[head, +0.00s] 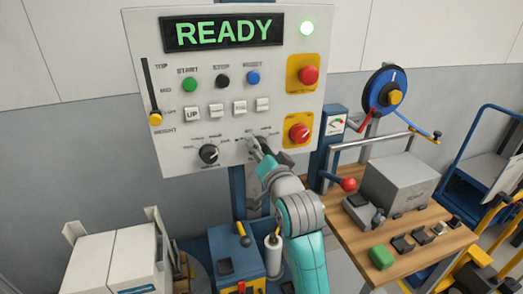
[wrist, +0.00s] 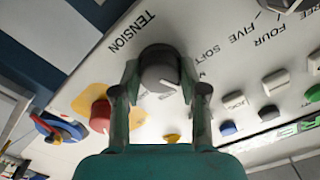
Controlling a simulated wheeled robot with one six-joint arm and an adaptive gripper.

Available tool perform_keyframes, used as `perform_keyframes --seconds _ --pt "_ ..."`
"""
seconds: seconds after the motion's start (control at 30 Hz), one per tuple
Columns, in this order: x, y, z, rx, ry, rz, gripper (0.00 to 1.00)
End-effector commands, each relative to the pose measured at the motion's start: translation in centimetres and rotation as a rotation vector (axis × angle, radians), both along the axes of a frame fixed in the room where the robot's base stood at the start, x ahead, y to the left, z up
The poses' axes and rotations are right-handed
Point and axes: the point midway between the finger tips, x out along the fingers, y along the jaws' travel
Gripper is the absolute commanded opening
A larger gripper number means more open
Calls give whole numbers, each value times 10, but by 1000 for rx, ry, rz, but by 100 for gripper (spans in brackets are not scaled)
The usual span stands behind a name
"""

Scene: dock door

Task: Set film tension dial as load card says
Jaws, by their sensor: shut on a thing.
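The film tension dial (wrist: 158,66) is a dark grey round knob with a white pointer line, beside the word TENSION in the wrist view. My gripper (wrist: 160,82) has one finger on each side of the knob and is shut on it. The pointer slants to the lower right in that view. SOFT is readable next to the dial; another label starting with M is partly hidden by a finger. In the head view my gripper (head: 257,147) covers most of the dial at the panel's lower edge. I cannot make out a readable load card.
The control panel (head: 235,125) shows READY and a lit green lamp. Another black dial (head: 208,153) is left of my gripper; a red knob (head: 299,133) on yellow is to its right. A wooden table (head: 415,215) with a grey box (head: 398,183) stands at right.

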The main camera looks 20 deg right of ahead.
Motion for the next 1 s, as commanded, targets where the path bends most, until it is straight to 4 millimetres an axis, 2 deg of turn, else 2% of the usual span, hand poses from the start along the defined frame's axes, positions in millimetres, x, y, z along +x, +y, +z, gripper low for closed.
perform_keyframes --seconds 0.6,0.63,0.7,1.0 --pt "0 0 0 45 1 -1 8" --pt "0 0 0 45 1 -1 50" --pt "0 0 0 45 1 -1 68" --pt "0 0 0 45 1 -1 68"
